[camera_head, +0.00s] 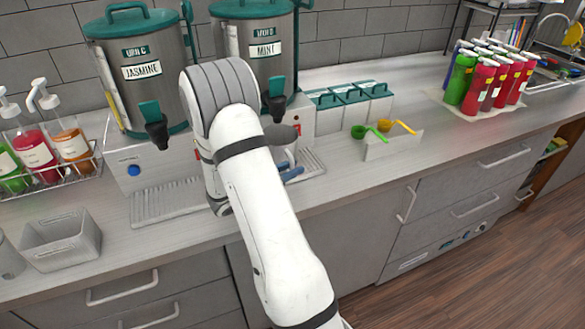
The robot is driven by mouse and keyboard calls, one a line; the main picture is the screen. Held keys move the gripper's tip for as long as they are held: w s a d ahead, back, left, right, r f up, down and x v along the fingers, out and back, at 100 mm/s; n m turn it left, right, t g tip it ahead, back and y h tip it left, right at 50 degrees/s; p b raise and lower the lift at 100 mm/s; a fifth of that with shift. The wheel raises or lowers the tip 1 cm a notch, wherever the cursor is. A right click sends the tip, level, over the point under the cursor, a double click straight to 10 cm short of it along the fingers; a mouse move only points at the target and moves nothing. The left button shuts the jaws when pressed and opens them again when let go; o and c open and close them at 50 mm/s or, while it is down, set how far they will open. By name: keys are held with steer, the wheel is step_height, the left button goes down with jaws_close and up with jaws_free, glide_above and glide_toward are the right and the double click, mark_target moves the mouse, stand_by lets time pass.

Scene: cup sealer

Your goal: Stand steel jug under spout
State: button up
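Two steel urns with teal lids stand at the back, the JASMINE urn (145,88) at left and the MINT urn (263,65) right of it. The JASMINE urn has a dark spout (156,132) above a ribbed drip tray (165,203). The MINT urn's spout (277,106) shows just above my arm. My gripper is mostly hidden behind my white arm; blue parts (291,173) low beside the arm may be its fingers.
Pump bottles (35,152) stand in a wire rack at left, with a grey bin (62,240) in front. Teal-lidded boxes (350,103), a holder with green and yellow scoops (390,142) and coloured bottles (485,80) stand to the right. The right front counter is clear.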

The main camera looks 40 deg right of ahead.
steer(key=shift+o, duration=1.2)
steer(key=shift+r, duration=0.15)
steer(key=a+b, duration=0.1)
steer(key=a, duration=0.5)
steer(key=a+b, duration=0.1)
steer(key=a, duration=0.4)
steer(key=shift+w+a, duration=0.2)
steer(key=shift+a, duration=0.2)
steer(key=s+a+r+m+g+y, duration=0.2)
steer(key=s+r+m+g+y, duration=0.15)
steer(key=s+m+y, duration=0.65)
steer(key=s+a+r+m+t+y, duration=0.5)
steer(key=s+a+m+t+y, duration=0.2)
steer(key=a, duration=0.4)
steer(key=shift+s+a+r+y, duration=0.3)
steer(key=shift+s+y, duration=0.2)
steer(key=shift+s, duration=0.2)
